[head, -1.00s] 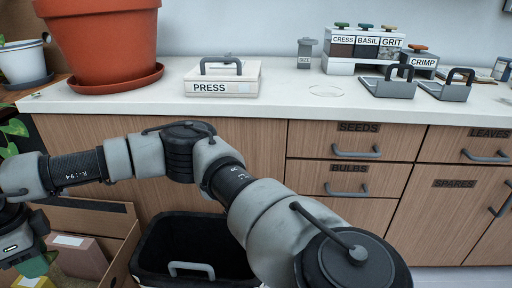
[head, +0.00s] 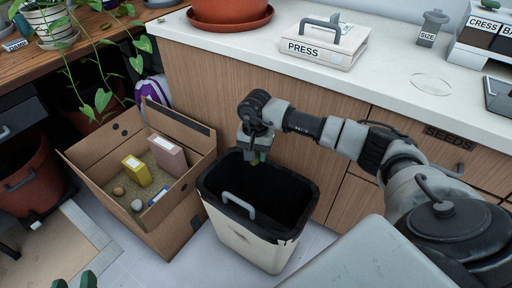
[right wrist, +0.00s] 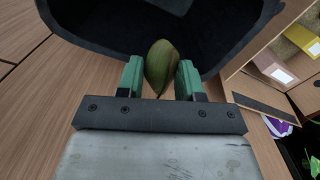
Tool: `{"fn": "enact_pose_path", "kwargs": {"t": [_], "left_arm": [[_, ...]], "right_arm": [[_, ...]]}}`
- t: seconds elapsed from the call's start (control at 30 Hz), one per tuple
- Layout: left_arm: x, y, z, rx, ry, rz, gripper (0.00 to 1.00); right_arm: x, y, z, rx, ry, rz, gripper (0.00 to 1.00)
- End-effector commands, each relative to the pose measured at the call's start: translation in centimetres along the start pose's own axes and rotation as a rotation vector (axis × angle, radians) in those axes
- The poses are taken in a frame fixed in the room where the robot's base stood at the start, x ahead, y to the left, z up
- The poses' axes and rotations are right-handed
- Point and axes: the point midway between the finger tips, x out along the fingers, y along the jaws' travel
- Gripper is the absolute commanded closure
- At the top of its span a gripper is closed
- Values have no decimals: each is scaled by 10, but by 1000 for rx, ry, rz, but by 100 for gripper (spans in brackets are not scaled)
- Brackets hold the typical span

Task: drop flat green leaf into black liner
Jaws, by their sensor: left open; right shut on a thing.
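The flat green leaf (right wrist: 160,66), green with a brownish side, is held between the green fingertips of my right gripper (right wrist: 160,78) in the right wrist view. In the head view my right gripper (head: 257,157) points down at the back left rim of the bin with the black liner (head: 285,190). The leaf is too small there to tell from the fingertips. In the right wrist view the liner (right wrist: 110,30) lies just beyond the leaf. My left gripper (head: 74,281) shows only its green fingertips, apart and empty, at the bottom left edge.
The cream bin (head: 240,240) stands on the floor against the wooden cabinet. An open cardboard box (head: 180,225) with several small packets stands left of it. Above are the white counter (head: 385,75), the PRESS box (head: 325,47) and a terracotta pot (head: 230,8). A trailing plant hangs upper left.

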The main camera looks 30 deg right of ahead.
Motion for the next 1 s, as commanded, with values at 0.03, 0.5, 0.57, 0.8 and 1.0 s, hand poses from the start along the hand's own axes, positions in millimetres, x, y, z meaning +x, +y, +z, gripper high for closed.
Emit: {"fn": "enact_pose_path", "kwargs": {"t": [0.03,0.5,0.57,0.8,1.0], "left_arm": [[0,0,0,0,-2,0,57],[-1,9,-50,-7,420,25,57],[-4,11,-58,-9,488,29,57],[-22,16,-84,-19,751,43,57],[-36,18,-98,-27,907,50,57]], "right_arm": [[2,2,-1,-8,-1,0,89],[31,2,-1,-12,-2,-1,89],[35,2,-1,-12,-2,-1,89],[50,1,-1,-12,-1,-2,89],[58,1,-1,-12,0,-2,89]]}}
